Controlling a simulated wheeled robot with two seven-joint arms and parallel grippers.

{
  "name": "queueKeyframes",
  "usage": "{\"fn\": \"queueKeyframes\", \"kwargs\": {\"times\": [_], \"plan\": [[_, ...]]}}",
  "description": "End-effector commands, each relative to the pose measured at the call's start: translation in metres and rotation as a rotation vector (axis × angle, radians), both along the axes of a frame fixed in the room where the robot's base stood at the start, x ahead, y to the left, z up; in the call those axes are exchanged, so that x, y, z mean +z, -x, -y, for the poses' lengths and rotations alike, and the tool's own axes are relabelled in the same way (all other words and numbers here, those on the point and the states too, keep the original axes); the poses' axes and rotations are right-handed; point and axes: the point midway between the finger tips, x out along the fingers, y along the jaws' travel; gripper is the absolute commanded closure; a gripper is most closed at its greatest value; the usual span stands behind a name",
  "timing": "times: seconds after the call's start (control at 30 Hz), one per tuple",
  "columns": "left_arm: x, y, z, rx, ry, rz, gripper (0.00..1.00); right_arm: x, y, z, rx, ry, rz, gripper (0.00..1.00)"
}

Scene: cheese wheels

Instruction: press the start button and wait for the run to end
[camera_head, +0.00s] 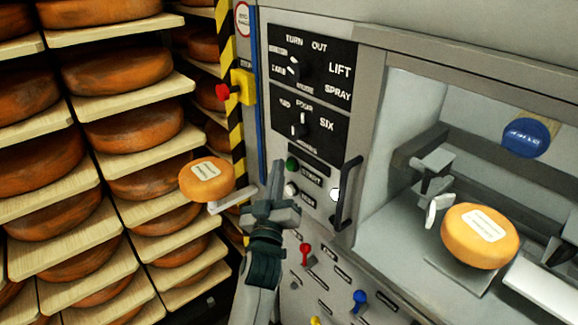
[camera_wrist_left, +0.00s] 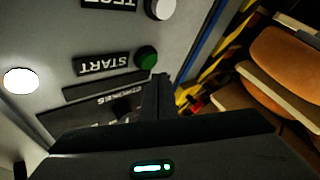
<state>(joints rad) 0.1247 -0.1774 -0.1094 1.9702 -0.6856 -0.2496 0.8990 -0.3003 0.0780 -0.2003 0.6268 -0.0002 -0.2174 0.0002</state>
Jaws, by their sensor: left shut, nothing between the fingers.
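The green start button (camera_head: 292,163) is on the grey machine panel, beside a dark label. In the left wrist view the green button (camera_wrist_left: 147,57) shows next to the START label (camera_wrist_left: 103,65), which appears upside down. My left gripper (camera_head: 277,167) is shut and empty, its fingertips just left of the green button in the head view. In the left wrist view the shut fingers (camera_wrist_left: 159,82) end close to the green button; I cannot tell whether they touch the panel. My right gripper is not in view.
A white button (camera_head: 291,189) sits below the green one, and a lit white lamp (camera_head: 335,194) is by a door handle (camera_head: 347,192). A red emergency stop (camera_head: 223,91) is at upper left. One cheese wheel (camera_head: 207,180) is left of my gripper; another (camera_head: 480,237) is inside the machine.

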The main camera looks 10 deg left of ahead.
Motion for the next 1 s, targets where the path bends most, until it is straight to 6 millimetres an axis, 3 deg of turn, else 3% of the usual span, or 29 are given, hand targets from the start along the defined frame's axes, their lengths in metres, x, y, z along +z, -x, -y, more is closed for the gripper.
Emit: {"fn": "queueKeyframes", "kwargs": {"times": [0.03,0.07,0.6,1.0], "plan": [[-0.007,0.005,0.013,-0.013,0.033,-0.016,1.00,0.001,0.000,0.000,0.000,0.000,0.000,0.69],[-0.007,0.006,0.013,-0.013,0.033,-0.016,1.00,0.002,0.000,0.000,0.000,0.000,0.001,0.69],[-0.005,0.038,-0.015,-0.009,0.032,-0.016,1.00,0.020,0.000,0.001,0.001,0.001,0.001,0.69],[-0.005,0.042,-0.021,-0.007,0.028,-0.012,1.00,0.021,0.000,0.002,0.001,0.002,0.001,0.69]]}}
